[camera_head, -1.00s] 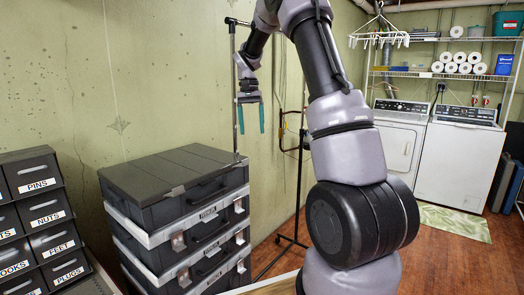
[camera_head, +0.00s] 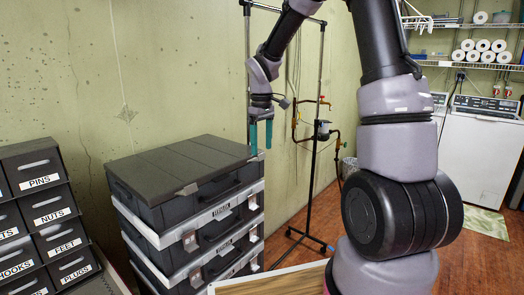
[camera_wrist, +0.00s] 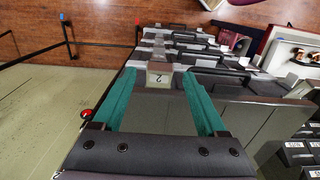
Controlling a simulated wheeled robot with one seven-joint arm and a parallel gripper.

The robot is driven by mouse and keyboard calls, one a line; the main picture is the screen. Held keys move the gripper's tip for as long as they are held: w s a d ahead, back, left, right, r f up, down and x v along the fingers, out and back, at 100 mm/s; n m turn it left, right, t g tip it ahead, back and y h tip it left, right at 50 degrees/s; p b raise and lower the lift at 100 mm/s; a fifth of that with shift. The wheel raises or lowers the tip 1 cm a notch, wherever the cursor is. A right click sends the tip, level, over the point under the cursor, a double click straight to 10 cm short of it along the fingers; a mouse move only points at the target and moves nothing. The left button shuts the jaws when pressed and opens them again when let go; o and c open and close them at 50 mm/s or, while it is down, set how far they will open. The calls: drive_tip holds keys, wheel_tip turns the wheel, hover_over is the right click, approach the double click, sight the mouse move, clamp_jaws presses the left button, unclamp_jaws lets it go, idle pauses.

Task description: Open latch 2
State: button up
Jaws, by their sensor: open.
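A stack of dark grey cases with light bands (camera_head: 185,195) stands against the wall. In the wrist view, a pale latch plate marked "2" (camera_wrist: 158,77) shows between the fingertips, close to the top case's edge (camera_wrist: 222,98). My gripper (camera_head: 261,145) has teal fingers pointing down at the top case's right end. It is open and empty in the wrist view (camera_wrist: 160,76). Whether the fingers touch the latch, I cannot tell.
Labelled drawers (camera_head: 45,210) stand at the left. A black rack stand (camera_head: 312,170) and wall pipes (camera_head: 295,120) are behind and right of my gripper. A wooden-topped surface (camera_head: 275,284) is at the bottom. Open floor lies at the right.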

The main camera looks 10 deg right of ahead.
drive_tip(key=shift+f, duration=1.15)
clamp_jaws()
drive_tip(key=shift+w+a+r+g+h, duration=0.35)
drive_tip(key=shift+g+h, duration=0.15)
drive_tip(key=shift+g, duration=0.2)
drive_tip(key=shift+d, duration=0.1)
unclamp_jaws()
